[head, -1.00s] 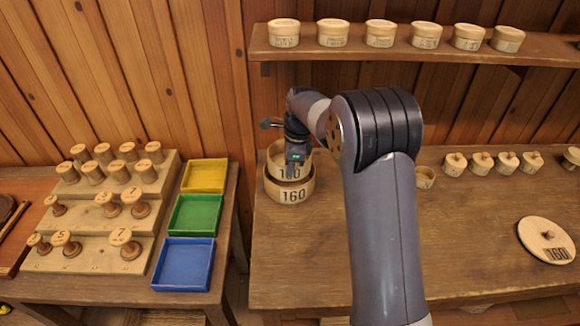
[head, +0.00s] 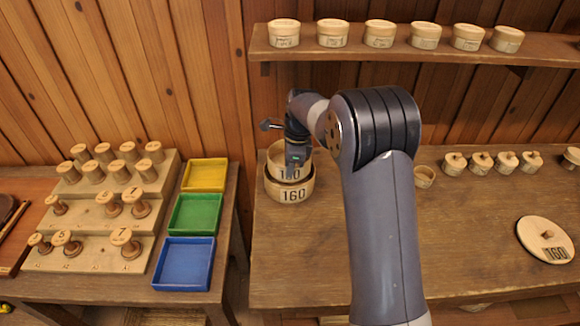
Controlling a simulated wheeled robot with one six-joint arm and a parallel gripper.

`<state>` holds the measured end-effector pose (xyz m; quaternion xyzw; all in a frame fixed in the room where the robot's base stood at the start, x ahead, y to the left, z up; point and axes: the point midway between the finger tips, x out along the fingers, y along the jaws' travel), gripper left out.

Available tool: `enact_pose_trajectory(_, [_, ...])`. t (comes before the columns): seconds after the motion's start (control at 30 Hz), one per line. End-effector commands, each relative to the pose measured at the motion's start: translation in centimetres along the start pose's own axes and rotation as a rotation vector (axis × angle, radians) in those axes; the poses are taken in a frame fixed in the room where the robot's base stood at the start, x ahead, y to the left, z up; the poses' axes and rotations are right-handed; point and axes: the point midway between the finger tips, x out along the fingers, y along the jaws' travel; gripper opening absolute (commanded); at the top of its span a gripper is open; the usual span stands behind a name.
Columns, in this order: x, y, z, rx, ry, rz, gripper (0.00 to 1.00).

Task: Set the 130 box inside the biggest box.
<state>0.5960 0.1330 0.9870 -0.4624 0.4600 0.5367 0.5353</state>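The biggest box (head: 293,196), a round wooden one marked 160, stands open on the bench at its left end. A smaller round box (head: 275,158) sits within its rim, its upper part showing above it. Its label is partly covered by my gripper; the first digit 1 and last 0 show, which fits the 130 box. My gripper (head: 296,172) points down at the front right wall of the smaller box and appears shut on it. The fingertips are hard to make out. The 160 lid (head: 545,240) lies flat at the right of the bench.
Several small knobbed boxes (head: 480,163) line the back right of the bench (head: 470,230). Lidded boxes stand on the wall shelf (head: 390,55). A left table holds stepped spools (head: 125,195) and yellow, green and blue trays (head: 192,214). The bench's middle right is clear.

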Motion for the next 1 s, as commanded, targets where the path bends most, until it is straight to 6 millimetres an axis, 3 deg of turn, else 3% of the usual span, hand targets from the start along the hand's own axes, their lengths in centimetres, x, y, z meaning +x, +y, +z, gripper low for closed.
enact_pose_trajectory(1.0, [0.90, -0.01, -0.13, 0.000, 0.000, 0.000, 0.00])
